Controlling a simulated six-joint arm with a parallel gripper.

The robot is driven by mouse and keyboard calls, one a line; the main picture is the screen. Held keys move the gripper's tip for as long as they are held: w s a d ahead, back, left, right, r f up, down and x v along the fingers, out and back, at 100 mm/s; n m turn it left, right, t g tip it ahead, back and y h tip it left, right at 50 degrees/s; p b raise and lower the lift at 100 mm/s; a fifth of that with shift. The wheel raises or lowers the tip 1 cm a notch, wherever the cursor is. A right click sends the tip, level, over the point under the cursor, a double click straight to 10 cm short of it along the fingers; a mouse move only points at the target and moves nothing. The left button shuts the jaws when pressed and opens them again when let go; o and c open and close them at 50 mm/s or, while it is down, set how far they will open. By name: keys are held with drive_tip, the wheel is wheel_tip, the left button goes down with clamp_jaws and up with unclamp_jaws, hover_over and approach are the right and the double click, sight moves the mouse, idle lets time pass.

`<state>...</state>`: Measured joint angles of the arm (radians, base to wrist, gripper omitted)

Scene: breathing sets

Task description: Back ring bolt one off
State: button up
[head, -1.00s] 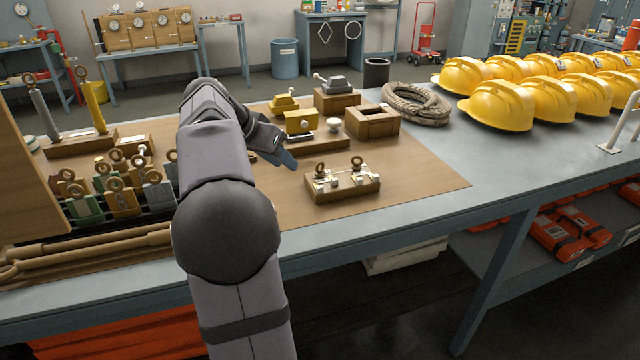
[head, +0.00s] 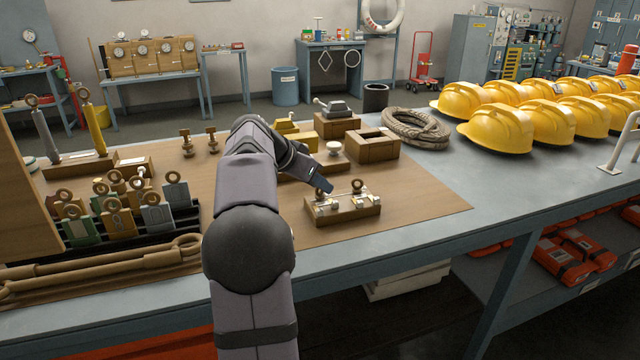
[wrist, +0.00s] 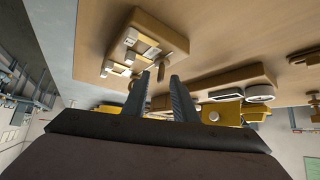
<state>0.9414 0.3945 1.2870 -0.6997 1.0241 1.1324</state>
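A wooden block (head: 350,211) with pale metal fittings lies on the tan mat. Two small brown ring bolts stand on it, a left one (head: 321,188) and a right one (head: 358,186). My gripper (head: 326,184) reaches in from the left, its tips close above the left ring bolt and overlapping it in the picture. In the wrist view, the two fingers (wrist: 167,73) are apart with a narrow gap, and the block (wrist: 160,38) lies ahead of them. A brown upright piece shows by the fingertips; I cannot tell whether they touch it. Nothing is clearly held.
A rack of ring-topped tags (head: 120,215) is at left. Yellow boxes, an open wooden box (head: 373,148) and a rope coil (head: 415,126) lie behind the block. Bare mat lies to its right.

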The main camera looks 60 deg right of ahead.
drive_tip(key=shift+s+d+f, duration=0.15)
drive_tip(key=shift+d+f, duration=0.3)
drive_tip(key=shift+f, duration=0.05)
drive_tip(key=shift+c, duration=0.6)
clamp_jaws()
